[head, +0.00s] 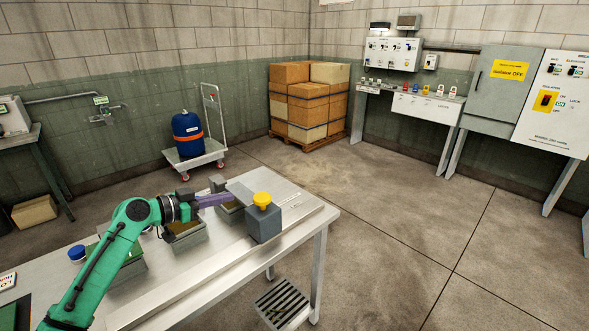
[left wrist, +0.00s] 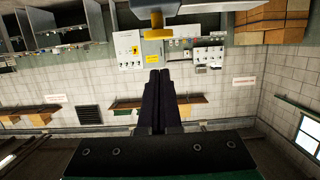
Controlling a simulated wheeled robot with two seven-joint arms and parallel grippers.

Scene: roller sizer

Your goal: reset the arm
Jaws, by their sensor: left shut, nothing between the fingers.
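My left arm, green with a dark wrist, reaches in from the left in the head view. Its gripper (head: 215,200) is over the metal table (head: 240,262), just left of a grey block with a yellow knob (head: 263,222). In the left wrist view the two dark fingers of this gripper (left wrist: 160,74) lie together, shut with nothing between them. The yellow knob (left wrist: 158,33) shows beyond the fingertips there, apart from them. My right gripper is in neither view.
Open trays (head: 186,240) stand on the table beneath and beside my left wrist. A blue lid (head: 77,253) is at the table's left. A trolley with a blue drum (head: 188,134), a pallet of boxes (head: 308,105) and control panels (head: 489,90) stand by the walls. The right floor is clear.

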